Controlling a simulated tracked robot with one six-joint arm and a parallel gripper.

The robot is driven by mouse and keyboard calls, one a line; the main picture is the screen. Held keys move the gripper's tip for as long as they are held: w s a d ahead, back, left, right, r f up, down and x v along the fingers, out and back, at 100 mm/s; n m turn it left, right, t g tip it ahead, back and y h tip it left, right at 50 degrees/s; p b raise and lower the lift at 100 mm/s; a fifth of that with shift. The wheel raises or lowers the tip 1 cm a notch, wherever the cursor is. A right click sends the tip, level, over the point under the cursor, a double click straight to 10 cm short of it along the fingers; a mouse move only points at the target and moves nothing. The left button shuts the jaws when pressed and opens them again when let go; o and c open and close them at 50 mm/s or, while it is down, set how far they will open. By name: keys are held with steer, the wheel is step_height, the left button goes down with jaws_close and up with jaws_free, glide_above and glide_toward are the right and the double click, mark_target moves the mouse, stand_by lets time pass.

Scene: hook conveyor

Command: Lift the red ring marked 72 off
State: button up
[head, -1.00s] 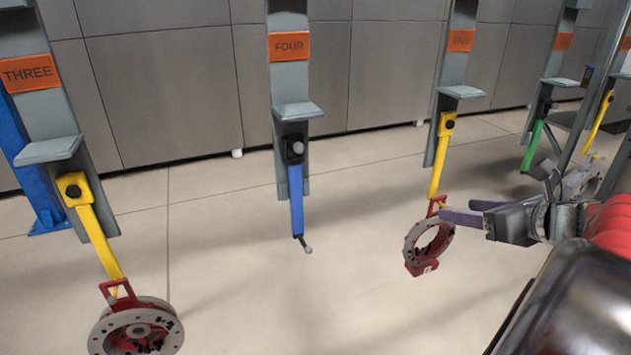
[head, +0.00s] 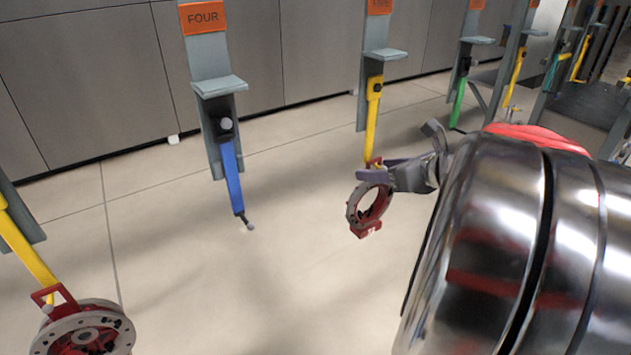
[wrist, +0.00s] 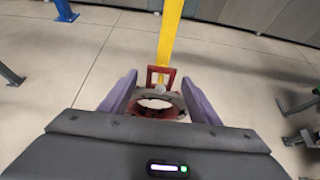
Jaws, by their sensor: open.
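A red and grey ring (head: 368,208) hangs by its red bail from a yellow hook (head: 371,125) under the sign that seems to follow FOUR. Its number is too small to read. My gripper (head: 372,170) is at the top of this ring in the head view. In the wrist view my open gripper (wrist: 160,95) has its two purple fingers on either side of the red bail (wrist: 160,77) and the ring (wrist: 157,107). I cannot tell whether a finger touches it.
Another red and grey ring (head: 84,330) hangs on a yellow hook at the lower left. An empty blue hook (head: 232,178) hangs under the FOUR sign (head: 203,17). A green hook (head: 458,103) and more stations stand to the right. The floor between is clear.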

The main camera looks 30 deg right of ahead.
steer(key=shift+x, duration=1.3)
steer(key=shift+c, duration=0.4)
jaws_close()
